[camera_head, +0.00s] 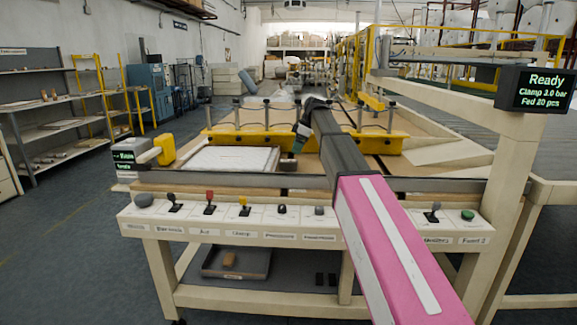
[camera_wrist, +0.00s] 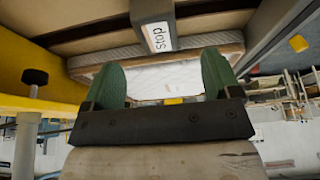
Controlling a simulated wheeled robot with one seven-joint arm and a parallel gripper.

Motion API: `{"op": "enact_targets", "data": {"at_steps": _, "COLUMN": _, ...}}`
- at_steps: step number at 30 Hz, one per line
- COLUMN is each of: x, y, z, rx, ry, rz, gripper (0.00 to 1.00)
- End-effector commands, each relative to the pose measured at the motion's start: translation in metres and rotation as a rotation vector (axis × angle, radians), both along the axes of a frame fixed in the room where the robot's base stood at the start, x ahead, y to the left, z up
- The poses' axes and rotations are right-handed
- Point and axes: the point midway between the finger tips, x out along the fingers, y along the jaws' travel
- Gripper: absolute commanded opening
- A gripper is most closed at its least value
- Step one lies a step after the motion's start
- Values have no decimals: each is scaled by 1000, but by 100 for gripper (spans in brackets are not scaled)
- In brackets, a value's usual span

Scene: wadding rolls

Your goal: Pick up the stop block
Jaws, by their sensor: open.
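The stop block shows in the wrist view as a dark grey block (camera_wrist: 153,8) with a white "stop" label (camera_wrist: 158,37). It lies just beyond my fingertips, roughly centred across the gap. My gripper (camera_wrist: 162,60) has two green fingers spread wide with nothing held between them. In the head view my gripper (camera_head: 299,144) is over the table, close to the right edge of the white quilted pad. A small dark block (camera_head: 288,164) below it looks like the stop block, partly hidden by the gripper. Whether the fingers touch it I cannot tell.
The white quilted pad (camera_head: 232,159) lies on the table left of my gripper. A yellow clamp bar (camera_head: 232,136) with black knobs spans behind. A grey front rail (camera_head: 235,180) and a control panel (camera_head: 262,213) run along the front. A screen (camera_head: 536,90) reads "Ready".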

Motion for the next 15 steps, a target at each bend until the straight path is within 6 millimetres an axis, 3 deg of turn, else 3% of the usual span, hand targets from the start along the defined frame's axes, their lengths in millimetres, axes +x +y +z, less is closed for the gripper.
{"op": "enact_targets", "data": {"at_steps": 6, "x": 0, "y": 13, "z": -31, "rx": -1, "ry": 2, "rz": 1, "gripper": 83}}
{"op": "enact_targets", "data": {"at_steps": 15, "x": 3, "y": 23, "z": -51, "rx": -1, "ry": 1, "rz": 0, "gripper": 83}}
